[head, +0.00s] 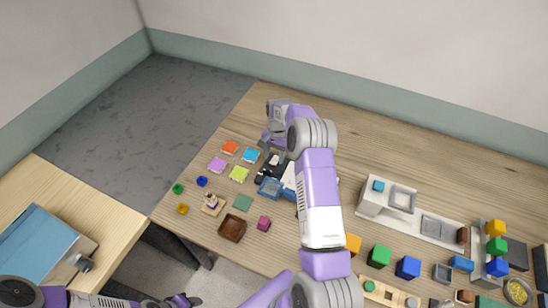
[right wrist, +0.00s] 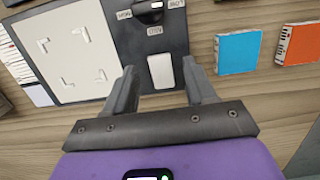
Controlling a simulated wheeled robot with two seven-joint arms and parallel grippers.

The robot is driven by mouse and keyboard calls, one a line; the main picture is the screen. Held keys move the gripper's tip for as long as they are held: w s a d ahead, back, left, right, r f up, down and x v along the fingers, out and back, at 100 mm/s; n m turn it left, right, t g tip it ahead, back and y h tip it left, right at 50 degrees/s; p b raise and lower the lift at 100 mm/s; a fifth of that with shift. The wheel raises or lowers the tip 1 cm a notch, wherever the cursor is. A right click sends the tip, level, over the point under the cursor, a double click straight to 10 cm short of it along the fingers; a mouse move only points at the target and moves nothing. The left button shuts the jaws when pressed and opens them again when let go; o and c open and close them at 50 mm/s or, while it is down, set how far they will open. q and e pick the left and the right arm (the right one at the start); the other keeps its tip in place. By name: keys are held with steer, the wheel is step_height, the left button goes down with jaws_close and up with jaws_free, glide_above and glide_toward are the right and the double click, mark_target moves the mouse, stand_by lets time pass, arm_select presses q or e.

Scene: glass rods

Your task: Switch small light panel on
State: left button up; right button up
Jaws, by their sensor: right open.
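In the right wrist view, a dark grey control panel (right wrist: 118,38) carries a black knob (right wrist: 149,10) with small labels and a plain white rectangular switch (right wrist: 161,71). A white light panel (right wrist: 62,58) with L-shaped corner marks adjoins it on the left. My right gripper (right wrist: 160,80) is open and empty, its fingers on either side of the white switch; whether they touch the panel is unclear. In the head view my right gripper (head: 268,155) is over the dark panel, and my arm hides part of the light panel. My left gripper (head: 182,300) is at the bottom edge, partly cut off.
Blue (right wrist: 237,52) and orange (right wrist: 298,44) tiles lie right of the panel in the right wrist view. In the head view a brown tray (head: 232,228) and small coloured pieces lie nearer. A white station (head: 387,198) and several blocks stand right of my arm. The table's back is clear.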

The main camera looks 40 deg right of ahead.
mark_target(275, 159)
step_height(275, 159, up, 6)
steer(key=shift+w+d, duration=0.2)
steer(key=shift+d, duration=0.2)
stand_by(0.3)
